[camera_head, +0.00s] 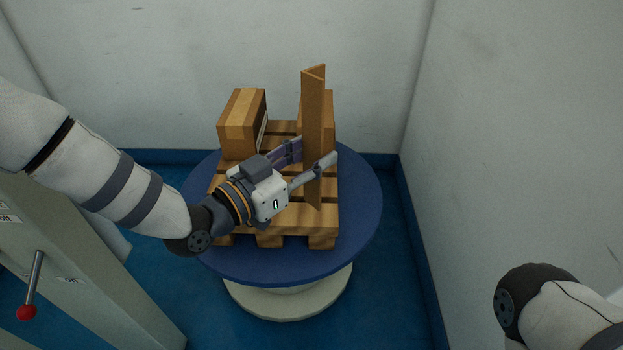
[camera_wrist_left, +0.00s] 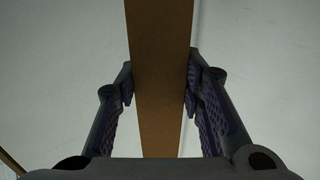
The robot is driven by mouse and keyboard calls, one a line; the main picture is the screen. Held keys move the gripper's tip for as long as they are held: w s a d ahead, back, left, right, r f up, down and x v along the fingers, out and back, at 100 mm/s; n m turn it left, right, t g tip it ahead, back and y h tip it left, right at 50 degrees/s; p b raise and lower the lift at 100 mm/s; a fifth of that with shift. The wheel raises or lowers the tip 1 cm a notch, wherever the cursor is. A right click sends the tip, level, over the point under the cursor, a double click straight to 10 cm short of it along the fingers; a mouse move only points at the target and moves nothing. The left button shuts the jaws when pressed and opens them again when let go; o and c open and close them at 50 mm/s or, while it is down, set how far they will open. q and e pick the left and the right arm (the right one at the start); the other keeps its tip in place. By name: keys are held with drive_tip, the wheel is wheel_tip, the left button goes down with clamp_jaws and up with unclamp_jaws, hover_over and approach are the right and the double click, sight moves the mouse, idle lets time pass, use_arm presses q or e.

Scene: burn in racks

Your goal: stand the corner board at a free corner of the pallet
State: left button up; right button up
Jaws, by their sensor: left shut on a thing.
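The corner board (camera_head: 313,110) is a tall brown L-shaped strip, upright over the right part of the wooden pallet (camera_head: 290,224). My left gripper (camera_head: 313,160) is shut on it around its middle. In the left wrist view, the board (camera_wrist_left: 160,75) runs between both finger pads of the gripper (camera_wrist_left: 160,88). I cannot tell whether the board's lower end touches the pallet. My right gripper is out of view; only part of my right arm shows at the lower right.
The pallet lies on a round blue turntable (camera_head: 350,230) with a pale base. A cardboard box (camera_head: 241,125) stands at the pallet's back left, and another box (camera_head: 329,115) is partly hidden behind the board. White walls enclose the back and right. A grey cabinet with a red-knobbed lever (camera_head: 33,280) stands at left.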

sight(304, 169)
use_arm(q)
drive_tip(key=w+f, duration=0.1)
drive_tip(key=f, duration=0.1)
drive_tip(key=w+f+b, duration=0.1)
drive_tip(key=w, duration=0.1)
drive_tip(key=shift+d+f, duration=0.2)
drive_tip(key=shift+f, duration=0.2)
wheel_tip(304, 169, down, 4)
drive_tip(key=shift+w+r+b, duration=0.15)
drive_tip(key=shift+r+b, duration=0.1)
drive_tip(key=shift+b, duration=0.65)
drive_tip(key=shift+r, duration=0.2)
drive_tip(key=shift+f, duration=0.15)
drive_tip(key=o, duration=1.2)
drive_tip(key=shift+c, duration=0.2)
drive_tip(key=shift+s+a+r, duration=0.15)
drive_tip(key=shift+s+r, duration=0.05)
drive_tip(key=p+v, duration=0.3)
drive_tip(key=v, duration=0.8)
drive_tip(key=shift+s+a, duration=0.15)
drive_tip(key=shift+s, duration=0.1)
